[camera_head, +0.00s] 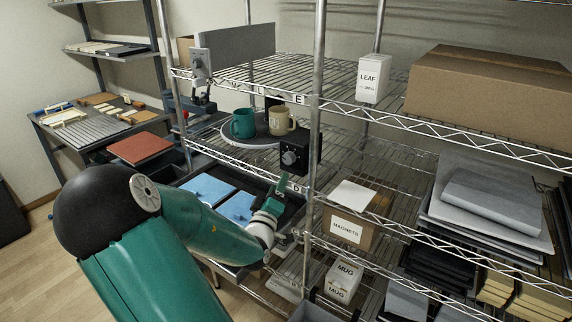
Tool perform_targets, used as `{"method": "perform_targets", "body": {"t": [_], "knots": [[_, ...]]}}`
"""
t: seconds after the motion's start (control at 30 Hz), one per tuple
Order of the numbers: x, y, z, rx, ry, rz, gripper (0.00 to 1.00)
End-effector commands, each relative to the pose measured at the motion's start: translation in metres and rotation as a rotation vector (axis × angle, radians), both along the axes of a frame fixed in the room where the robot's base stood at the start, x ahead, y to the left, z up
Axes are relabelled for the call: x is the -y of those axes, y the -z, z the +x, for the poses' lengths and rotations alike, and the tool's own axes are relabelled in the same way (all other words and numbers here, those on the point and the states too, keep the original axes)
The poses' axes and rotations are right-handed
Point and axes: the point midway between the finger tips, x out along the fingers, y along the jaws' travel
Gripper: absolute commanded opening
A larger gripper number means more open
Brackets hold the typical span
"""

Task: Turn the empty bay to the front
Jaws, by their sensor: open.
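A round grey turntable (252,142) sits on the middle wire shelf. A teal mug (242,124) stands on its left part and a beige mug (281,119) with a mark on it stands on its right part. The near part of the disc between and in front of the mugs looks bare; bay edges are too small to tell. A black box with a grey knob (290,158) is at the turntable's right. My gripper (282,184) is open and empty, below and in front of the knob box, apart from the turntable.
A shelf post (314,150) rises just right of the knob box. Blue flat pieces (208,189) lie in a dark tray below the turntable. A magnets box (347,231) stands right of the post. A workbench (100,125) with tools is at the left.

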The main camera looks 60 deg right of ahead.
Motion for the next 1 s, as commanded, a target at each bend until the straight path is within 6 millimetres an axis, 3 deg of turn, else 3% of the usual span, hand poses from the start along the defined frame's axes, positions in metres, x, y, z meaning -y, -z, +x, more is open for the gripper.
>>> {"method": "perform_targets", "body": {"t": [0.3,0.5,0.87,0.9,1.0], "knots": [[0.062,-0.013,0.011,0.001,-0.002,0.0,0.56],[0.089,-0.019,0.016,0.0,-0.001,0.002,0.56],[0.096,-0.021,0.018,0.001,-0.003,0.003,0.56],[0.096,-0.021,0.018,0.001,-0.003,0.003,0.54],[0.096,-0.021,0.018,0.001,-0.003,0.003,0.34]]}}
